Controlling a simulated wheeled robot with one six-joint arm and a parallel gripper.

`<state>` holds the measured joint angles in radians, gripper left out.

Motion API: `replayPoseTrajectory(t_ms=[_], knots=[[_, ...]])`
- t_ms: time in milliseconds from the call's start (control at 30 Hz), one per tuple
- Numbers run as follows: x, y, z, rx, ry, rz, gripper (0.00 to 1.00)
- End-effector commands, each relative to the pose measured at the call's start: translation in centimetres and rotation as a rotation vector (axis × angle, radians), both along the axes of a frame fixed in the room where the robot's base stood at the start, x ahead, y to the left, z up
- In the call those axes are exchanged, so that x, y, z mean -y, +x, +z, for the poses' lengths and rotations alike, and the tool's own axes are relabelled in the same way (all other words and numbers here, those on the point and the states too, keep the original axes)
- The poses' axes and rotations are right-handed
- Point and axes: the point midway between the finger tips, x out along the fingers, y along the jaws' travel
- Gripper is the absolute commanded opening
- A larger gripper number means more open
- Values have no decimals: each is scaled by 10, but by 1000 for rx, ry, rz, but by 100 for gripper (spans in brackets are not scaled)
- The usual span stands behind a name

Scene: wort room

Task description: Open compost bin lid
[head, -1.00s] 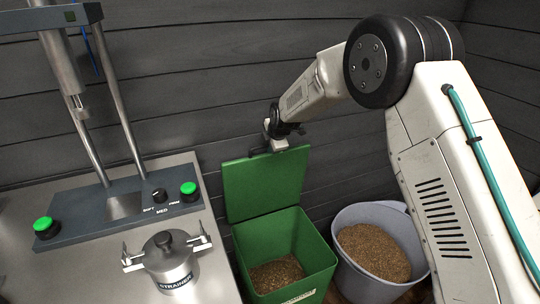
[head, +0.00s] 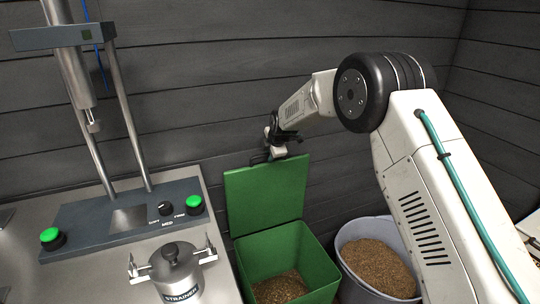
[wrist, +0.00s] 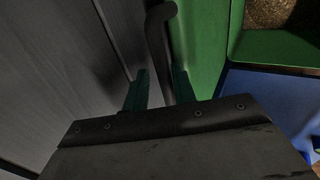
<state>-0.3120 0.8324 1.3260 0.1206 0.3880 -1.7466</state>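The green compost bin (head: 322,267) stands on the floor, with brown matter inside. Its green lid (head: 265,197) is open and stands upright at the back, near the wall. My gripper (head: 277,153) is at the top edge of the lid. In the wrist view my gripper (wrist: 160,85) has its two dark green fingers apart. A dark bent handle bar (wrist: 163,40) passes between them, beside the green lid face (wrist: 203,45). A gap shows between the bar and the left finger; contact on the right cannot be made out.
A grey bucket (head: 350,238) of brown grain stands right of the bin, below my arm. A steel counter (head: 110,275) on the left holds a pot labelled strainer (head: 178,268) and a press stand (head: 120,220) with green buttons. A dark plank wall (head: 220,80) is behind.

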Motion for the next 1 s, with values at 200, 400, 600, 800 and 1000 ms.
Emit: replayPoseTrajectory(t_ms=[200, 400, 600, 800, 1000], knots=[[0, -2, -5, -8, -4, 1, 30], [1, -6, 0, -9, -4, 2, 30], [7, -21, 30, -3, -1, 2, 30], [15, -35, 55, -1, -1, 1, 30], [18, -41, 64, -2, -2, -1, 30]])
